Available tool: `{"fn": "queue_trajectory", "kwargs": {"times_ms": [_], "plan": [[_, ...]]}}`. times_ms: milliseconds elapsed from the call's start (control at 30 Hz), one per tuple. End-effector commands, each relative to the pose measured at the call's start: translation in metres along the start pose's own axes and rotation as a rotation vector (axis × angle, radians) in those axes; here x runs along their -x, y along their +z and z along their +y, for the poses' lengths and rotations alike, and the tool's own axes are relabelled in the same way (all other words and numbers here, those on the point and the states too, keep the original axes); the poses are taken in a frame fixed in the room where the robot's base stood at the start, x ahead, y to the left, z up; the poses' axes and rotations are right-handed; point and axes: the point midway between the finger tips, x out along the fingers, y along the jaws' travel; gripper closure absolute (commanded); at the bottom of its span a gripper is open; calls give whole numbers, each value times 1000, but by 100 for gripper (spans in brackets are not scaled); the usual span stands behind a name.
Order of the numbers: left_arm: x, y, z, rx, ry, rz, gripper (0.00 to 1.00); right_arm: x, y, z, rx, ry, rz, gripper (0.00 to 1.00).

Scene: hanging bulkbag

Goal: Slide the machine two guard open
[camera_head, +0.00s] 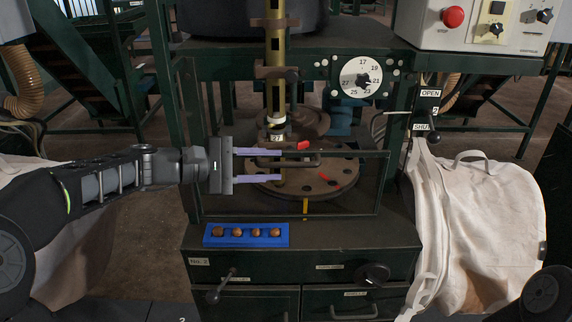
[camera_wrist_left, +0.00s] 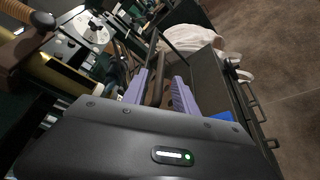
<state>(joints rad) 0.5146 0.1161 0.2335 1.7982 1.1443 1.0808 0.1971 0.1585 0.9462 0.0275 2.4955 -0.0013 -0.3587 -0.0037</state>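The machine two guard (camera_head: 383,185) is a see-through panel in a dark frame, standing in front of the round turntable (camera_head: 335,180). A horizontal dark bar handle (camera_head: 305,164) crosses its upper part. My left gripper (camera_head: 282,166) comes in from the left with its two purple fingers apart, one above and one below the handle. In the left wrist view the handle (camera_wrist_left: 157,82) lies between the spread fingers (camera_wrist_left: 158,92), with gaps showing. I cannot tell whether either finger touches it. My right gripper is out of view; only part of that arm shows at the lower right.
A blue tray (camera_head: 212,239) with several brown round pieces sits on the ledge below the guard. A numbered dial (camera_head: 362,76) and an OPEN/SHUT lever (camera_head: 432,136) are at the upper right. A white bulk bag (camera_head: 490,220) hangs at the right. A "No. 2" label (camera_head: 199,261) is below.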

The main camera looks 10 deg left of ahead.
Motion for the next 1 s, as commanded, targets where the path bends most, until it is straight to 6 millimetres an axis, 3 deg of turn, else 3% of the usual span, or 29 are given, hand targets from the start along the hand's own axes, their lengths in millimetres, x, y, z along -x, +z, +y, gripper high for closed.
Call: {"fn": "queue_trajectory", "kwargs": {"times_ms": [233, 600, 1000], "plan": [[-35, 0, 0, 0, -1, -2, 66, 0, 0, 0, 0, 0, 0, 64], [-42, 0, 0, -1, 0, 1, 66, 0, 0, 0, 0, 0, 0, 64], [-41, 0, 0, 0, 0, 1, 98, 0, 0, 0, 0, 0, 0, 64]]}}
